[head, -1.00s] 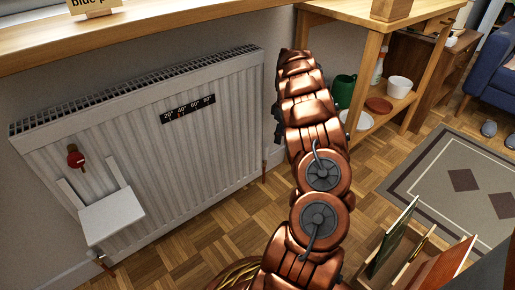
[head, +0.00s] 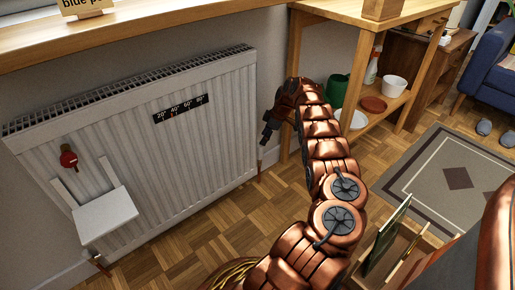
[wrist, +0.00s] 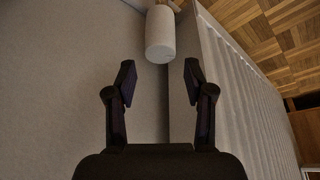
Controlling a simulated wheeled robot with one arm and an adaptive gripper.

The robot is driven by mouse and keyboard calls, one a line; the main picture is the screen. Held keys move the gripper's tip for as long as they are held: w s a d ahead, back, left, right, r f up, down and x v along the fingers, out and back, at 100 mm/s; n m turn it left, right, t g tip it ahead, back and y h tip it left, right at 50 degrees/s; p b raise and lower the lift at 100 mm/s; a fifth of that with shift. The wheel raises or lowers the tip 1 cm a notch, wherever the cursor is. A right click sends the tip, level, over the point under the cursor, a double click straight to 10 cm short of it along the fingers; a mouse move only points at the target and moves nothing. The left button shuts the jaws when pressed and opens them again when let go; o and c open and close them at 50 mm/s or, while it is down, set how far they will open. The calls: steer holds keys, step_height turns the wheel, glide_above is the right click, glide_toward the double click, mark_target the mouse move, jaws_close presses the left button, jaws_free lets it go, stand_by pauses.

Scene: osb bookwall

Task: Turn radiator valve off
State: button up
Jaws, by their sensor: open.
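The radiator valve, a white cylindrical head (wrist: 160,36), shows at the top middle of the wrist view, beside the radiator's end. My gripper (wrist: 159,76) is open, with its two dark fingers spread on either side and nothing between them. The valve head lies just beyond the fingertips, roughly centred between them, apparently not touched. In the head view my gripper (head: 267,134) hangs beside the right end of the white radiator (head: 190,150). I cannot make out the valve clearly there.
A wooden ledge (head: 150,38) runs above the radiator. A red knob-like item (head: 69,158) and a white rack (head: 105,215) are on the radiator's left.

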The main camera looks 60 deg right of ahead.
mark_target(259, 146)
steer(key=b+x, duration=0.3)
steer(key=x, duration=0.4)
steer(key=shift+r, duration=0.1)
steer(key=shift+c, duration=0.3)
